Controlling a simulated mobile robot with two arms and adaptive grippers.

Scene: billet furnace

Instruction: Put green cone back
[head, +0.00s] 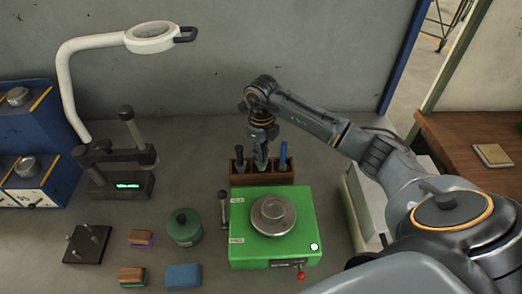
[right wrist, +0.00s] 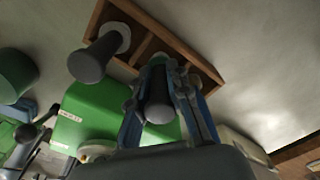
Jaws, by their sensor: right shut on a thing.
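A wooden rack (head: 262,180) stands behind the green machine, against the grey wall side of the bench. My right gripper (head: 261,160) points down at the rack's middle. In the right wrist view, the gripper (right wrist: 162,85) is shut on a dark grey handle (right wrist: 158,108), taken to be the green cone's. My left gripper is not in view.
A dark-handled tool (head: 238,157) stands in the rack's left compartment and a blue-handled one (head: 283,154) in the right. The green machine (head: 246,258) with a round metal plate (head: 273,214) sits in front. A green pot (head: 184,228) stands left.

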